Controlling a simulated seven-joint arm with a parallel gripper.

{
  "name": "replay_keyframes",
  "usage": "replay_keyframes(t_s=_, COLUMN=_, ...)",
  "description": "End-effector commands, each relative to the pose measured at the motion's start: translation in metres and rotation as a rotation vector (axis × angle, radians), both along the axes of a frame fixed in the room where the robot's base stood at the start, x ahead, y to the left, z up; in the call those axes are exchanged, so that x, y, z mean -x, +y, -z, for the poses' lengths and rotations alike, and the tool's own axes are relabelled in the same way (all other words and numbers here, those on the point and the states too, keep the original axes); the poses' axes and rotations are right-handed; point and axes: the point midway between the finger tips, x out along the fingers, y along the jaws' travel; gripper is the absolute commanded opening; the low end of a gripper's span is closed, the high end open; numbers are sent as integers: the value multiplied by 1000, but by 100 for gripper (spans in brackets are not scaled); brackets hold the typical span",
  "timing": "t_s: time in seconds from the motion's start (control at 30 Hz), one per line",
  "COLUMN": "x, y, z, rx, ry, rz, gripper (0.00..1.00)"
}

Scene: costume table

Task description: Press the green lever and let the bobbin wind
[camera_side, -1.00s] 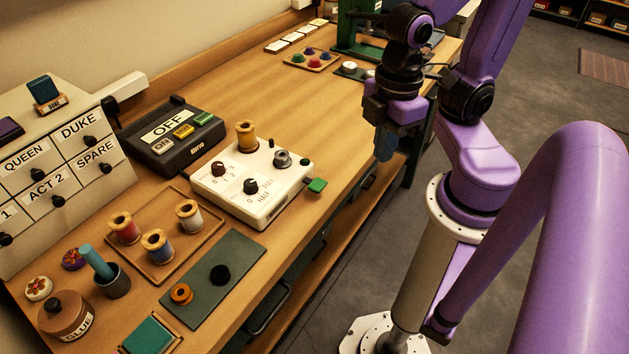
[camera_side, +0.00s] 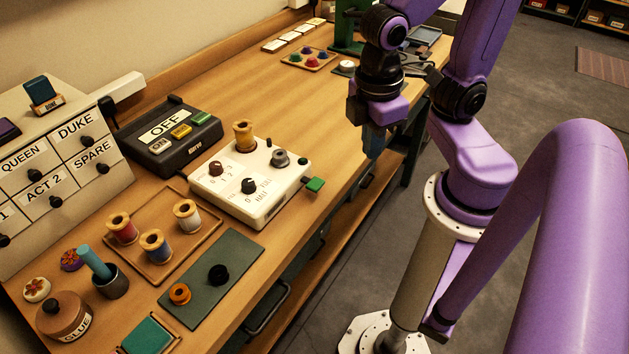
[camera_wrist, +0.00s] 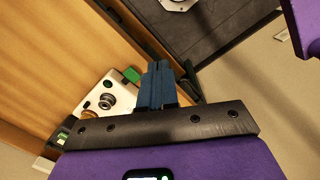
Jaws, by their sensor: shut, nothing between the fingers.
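The green lever (camera_side: 314,185) sticks out from the front right side of the white winder box (camera_side: 240,205) on the table. Its green tab also shows in the wrist view (camera_wrist: 132,75), just left of my fingertips. A tan bobbin or spool (camera_side: 244,135) stands upright on the back of the box. My gripper (camera_side: 374,145) is shut and empty, with blue fingers pointing down. It is to the right of and above the lever, past the table's front edge, apart from it. The fingers also show closed in the wrist view (camera_wrist: 158,68).
A black control box (camera_side: 170,137) with an OFF display stands behind the winder. A wooden tray (camera_side: 175,262) holds three thread spools. A dark green mat (camera_side: 210,282) carries an orange ring and a black ring. The table right of the winder is clear.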

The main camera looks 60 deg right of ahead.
Motion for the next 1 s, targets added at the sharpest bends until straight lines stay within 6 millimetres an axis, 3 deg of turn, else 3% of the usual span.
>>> replay_keyframes(t_s=0.6, x=-92, y=18, z=14, rx=599, ry=64, rz=493, gripper=0)
replay_keyframes(t_s=1.0, x=-111, y=22, z=17, rx=755, ry=54, rz=607, gripper=0)
